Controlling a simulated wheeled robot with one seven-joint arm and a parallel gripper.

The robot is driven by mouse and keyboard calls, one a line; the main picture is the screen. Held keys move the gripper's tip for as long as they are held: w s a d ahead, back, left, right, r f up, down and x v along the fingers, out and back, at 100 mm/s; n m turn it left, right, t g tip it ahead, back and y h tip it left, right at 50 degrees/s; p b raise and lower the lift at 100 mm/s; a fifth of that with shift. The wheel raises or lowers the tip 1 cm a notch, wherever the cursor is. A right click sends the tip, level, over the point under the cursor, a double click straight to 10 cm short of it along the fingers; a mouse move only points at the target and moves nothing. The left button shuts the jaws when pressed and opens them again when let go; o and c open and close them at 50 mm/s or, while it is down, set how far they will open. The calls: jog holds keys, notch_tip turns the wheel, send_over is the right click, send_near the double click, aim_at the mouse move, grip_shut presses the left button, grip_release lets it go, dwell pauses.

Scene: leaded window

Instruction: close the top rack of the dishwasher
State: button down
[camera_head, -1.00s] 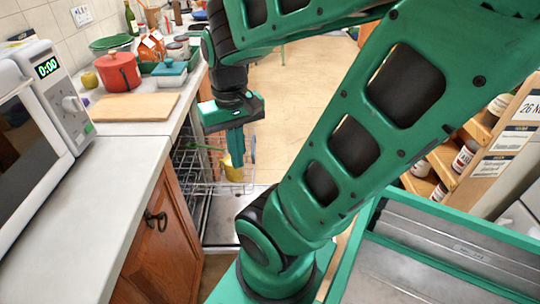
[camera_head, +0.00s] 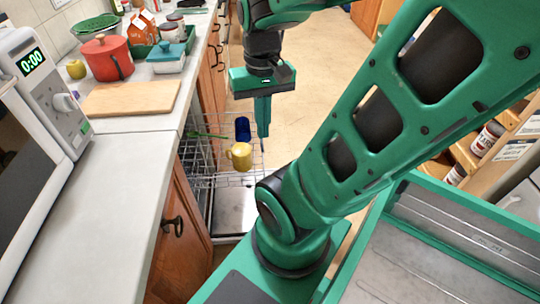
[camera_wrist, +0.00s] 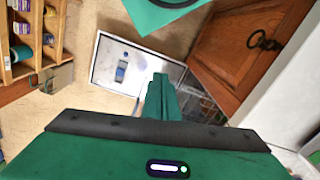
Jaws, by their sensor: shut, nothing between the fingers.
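The top rack (camera_head: 190,180) of the dishwasher is a wire rack pulled out from under the counter. It holds a yellow mug (camera_head: 239,157), a blue cup (camera_head: 243,130) and a green utensil (camera_head: 207,134). The open dishwasher door (camera_head: 236,205) lies below the rack; its inner face also shows in the wrist view (camera_wrist: 103,75). My gripper (camera_head: 263,134) is shut and empty, pointing down at the rack's outer right edge. I cannot tell whether it touches the wire. In the wrist view my gripper (camera_wrist: 160,82) hides part of the rack (camera_wrist: 200,95).
A counter (camera_head: 100,200) with a microwave (camera_head: 40,100) and cutting board (camera_head: 130,98) runs along the left. A wooden cabinet door (camera_head: 180,225) stands beside the dishwasher. Shelves with jars (camera_head: 487,140) are at right. Bare floor (camera_head: 320,70) lies beyond the rack.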

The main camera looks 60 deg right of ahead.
jog(key=w+d+f+m+y, duration=0.2)
jog(key=d+f+m, duration=0.3)
jog(key=d, duration=0.2)
jog(key=w+d+f+m+y, duration=0.1)
jog(key=w+d+f+m, duration=0.2)
jog(key=d+f+m, duration=0.25)
jog(key=s+d+f+m+t+y, duration=0.35)
jog(key=d+f+m+t, duration=0.35)
jog(key=d+f+m, duration=0.45)
jog(key=w+a+f+n, duration=0.1)
jog(key=w+a+f, duration=0.5)
jog(key=w+f, duration=0.1)
jog(key=shift+w+a+f+h, duration=0.25)
jog(key=shift+f+h, duration=0.2)
jog(key=shift+f, duration=0.3)
